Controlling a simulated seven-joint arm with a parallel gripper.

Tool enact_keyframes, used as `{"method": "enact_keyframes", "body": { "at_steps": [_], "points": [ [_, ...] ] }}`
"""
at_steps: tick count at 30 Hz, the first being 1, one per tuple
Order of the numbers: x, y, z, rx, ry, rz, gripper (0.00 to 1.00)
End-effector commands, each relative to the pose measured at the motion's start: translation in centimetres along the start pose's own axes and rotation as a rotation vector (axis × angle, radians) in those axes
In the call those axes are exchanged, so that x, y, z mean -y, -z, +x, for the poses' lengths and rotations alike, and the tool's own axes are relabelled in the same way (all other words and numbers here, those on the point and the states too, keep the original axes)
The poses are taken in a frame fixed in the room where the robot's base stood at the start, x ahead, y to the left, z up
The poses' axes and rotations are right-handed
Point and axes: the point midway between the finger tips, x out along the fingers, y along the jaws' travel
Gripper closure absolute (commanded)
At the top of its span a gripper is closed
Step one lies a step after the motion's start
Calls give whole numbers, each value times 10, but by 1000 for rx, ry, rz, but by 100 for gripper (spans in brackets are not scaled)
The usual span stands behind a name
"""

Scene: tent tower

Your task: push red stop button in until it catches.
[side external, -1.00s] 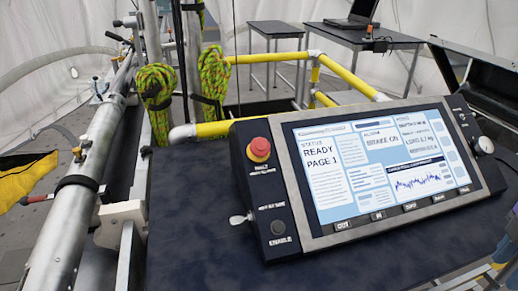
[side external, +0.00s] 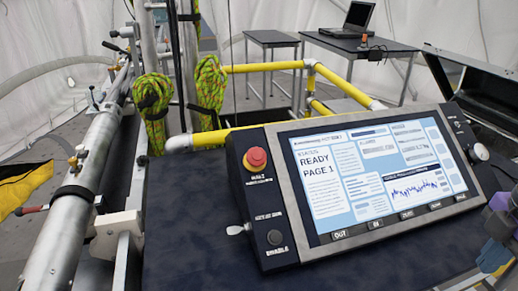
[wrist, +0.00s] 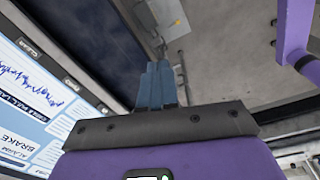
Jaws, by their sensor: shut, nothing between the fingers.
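The red stop button (side external: 256,158) is a round mushroom head on a yellow collar, at the upper left of the black control console (side external: 263,215). It stands proud of the panel. My gripper (side external: 487,262) shows at the right edge of the side view, low by the console's right end and far from the button. In the wrist view its blue fingers (wrist: 158,85) are together, with nothing between them. The button is not in the wrist view; part of the console's screen (wrist: 30,100) shows there at the left.
The console's screen reads READY PAGE 1. A metal key switch (side external: 238,229) and a knob (side external: 479,152) stick out at its sides. Yellow rails (side external: 335,83) and green rope bundles (side external: 211,82) stand behind. The dark table top (side external: 190,230) is clear left of the console.

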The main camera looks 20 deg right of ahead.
Motion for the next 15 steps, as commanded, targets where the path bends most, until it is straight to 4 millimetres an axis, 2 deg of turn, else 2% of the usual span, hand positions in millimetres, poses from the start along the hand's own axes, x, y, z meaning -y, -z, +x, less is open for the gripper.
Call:
{"method": "enact_keyframes", "body": {
  "at_steps": [3, 15],
  "points": [
    [-18, 39, -14, -15, -37, -171, 100],
    [-77, 169, -67, -2, -199, -780, 100]
  ]
}}
